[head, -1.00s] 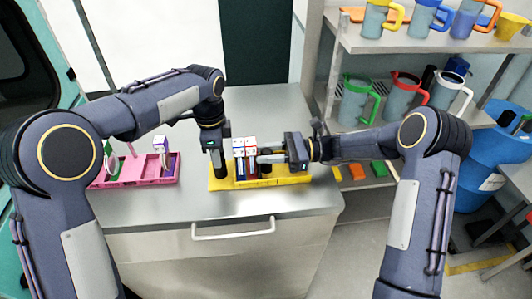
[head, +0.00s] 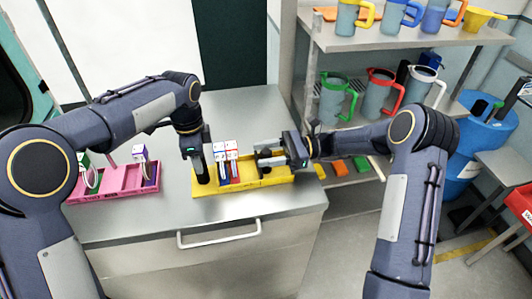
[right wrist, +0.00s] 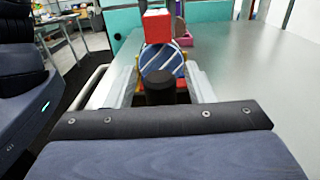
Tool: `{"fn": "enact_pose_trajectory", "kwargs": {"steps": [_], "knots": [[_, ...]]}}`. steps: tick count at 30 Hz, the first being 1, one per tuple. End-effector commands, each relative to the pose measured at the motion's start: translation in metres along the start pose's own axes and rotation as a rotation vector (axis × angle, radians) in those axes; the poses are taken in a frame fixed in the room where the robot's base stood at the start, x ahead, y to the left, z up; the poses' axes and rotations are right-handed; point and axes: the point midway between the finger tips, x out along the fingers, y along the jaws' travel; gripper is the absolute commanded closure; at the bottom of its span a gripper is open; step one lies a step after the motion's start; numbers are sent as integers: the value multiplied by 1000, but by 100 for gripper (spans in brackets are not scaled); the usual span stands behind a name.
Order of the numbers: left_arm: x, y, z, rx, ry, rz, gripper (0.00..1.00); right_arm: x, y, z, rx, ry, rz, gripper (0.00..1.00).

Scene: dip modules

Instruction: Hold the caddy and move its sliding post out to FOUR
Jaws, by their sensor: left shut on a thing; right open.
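The yellow caddy (head: 250,184) lies near the counter's front edge. My left gripper (head: 202,177) is shut on its left end. White-topped boxes with blue and red sides (head: 229,160) stand upright in its left half. My right gripper (head: 268,160) is over the caddy's right half, reaching in from the right. In the right wrist view, a dark round post (right wrist: 160,92) stands between its open fingers; whether they touch it is unclear. A blue striped disc (right wrist: 162,60) and a red-and-white box (right wrist: 157,25) show behind the post. No FOUR mark is readable.
A pink caddy (head: 112,182) with a few upright items stands at the counter's left. Shelves with jugs (head: 380,92) stand right of the counter. The counter behind the yellow caddy (head: 250,110) is clear.

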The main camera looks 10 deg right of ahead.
Motion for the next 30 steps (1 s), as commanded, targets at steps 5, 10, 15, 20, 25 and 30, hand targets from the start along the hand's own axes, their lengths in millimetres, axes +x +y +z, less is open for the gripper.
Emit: {"fn": "enact_pose_trajectory", "kwargs": {"steps": [5, 10, 15, 20, 25, 30], "knots": [[1, 0, 1, -1, -4, 1, 100, -10, 0, 0, 0, -1, -2, 51], [1, 0, 1, -1, -4, 1, 100, -41, -1, 0, -1, 0, -5, 51], [1, 0, 1, -1, -4, 1, 100, -78, 0, -1, -1, 0, -4, 51], [1, 0, 1, 0, -4, 1, 100, -104, 0, -1, 0, 0, -3, 51], [1, 0, 1, 0, -3, 1, 100, -118, 0, 0, 0, 0, -1, 51], [1, 0, 1, 0, -3, 1, 100, -121, 0, 0, 0, 0, 0, 51]]}}
